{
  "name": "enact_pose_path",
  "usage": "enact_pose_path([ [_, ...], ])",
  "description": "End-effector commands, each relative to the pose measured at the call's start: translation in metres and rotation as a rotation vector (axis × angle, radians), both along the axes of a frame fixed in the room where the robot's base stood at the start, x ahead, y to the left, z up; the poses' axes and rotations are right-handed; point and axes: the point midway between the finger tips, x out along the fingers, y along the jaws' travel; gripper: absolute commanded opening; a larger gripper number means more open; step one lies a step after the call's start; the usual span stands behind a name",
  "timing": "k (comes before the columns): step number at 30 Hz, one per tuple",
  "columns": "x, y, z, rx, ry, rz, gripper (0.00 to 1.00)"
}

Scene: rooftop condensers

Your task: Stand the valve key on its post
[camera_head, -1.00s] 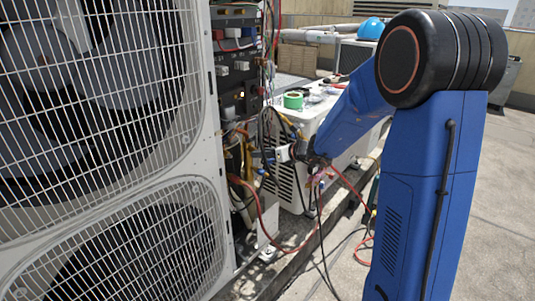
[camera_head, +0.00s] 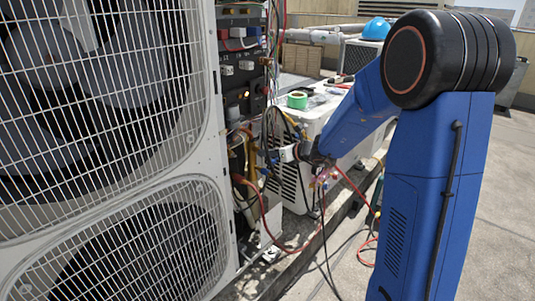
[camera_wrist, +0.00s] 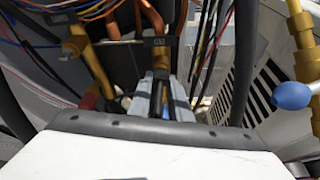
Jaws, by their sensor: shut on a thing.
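In the wrist view my gripper (camera_wrist: 163,88) shows beyond the white wrist cover, its grey fingers close together around a narrow piece. I take this piece to be the valve key (camera_wrist: 160,60); a dark, brass-tinted stem rises between the fingers below a dark crossbar with a small label. Its lower part is hidden by the fingers. In the head view my gripper is among cables and pipes beside the open condenser, too small and cluttered to make out. I cannot tell the post apart from the brass fittings and pipes around.
Copper pipes (camera_wrist: 152,15), a brass valve (camera_wrist: 303,35) and a blue round knob (camera_wrist: 292,95) crowd the wrist view. The tall condenser (camera_head: 215,190) stands left; a low white unit (camera_head: 318,115) carries green tape (camera_head: 297,100). Red hoses loop below. Open roof lies right.

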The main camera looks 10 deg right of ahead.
Motion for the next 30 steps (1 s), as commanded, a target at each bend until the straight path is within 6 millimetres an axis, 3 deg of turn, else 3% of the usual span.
enact_pose_path([
  [30, -0.02, -0.014, 0.0, 0.0, 0.0, 0.0, 0.0],
])
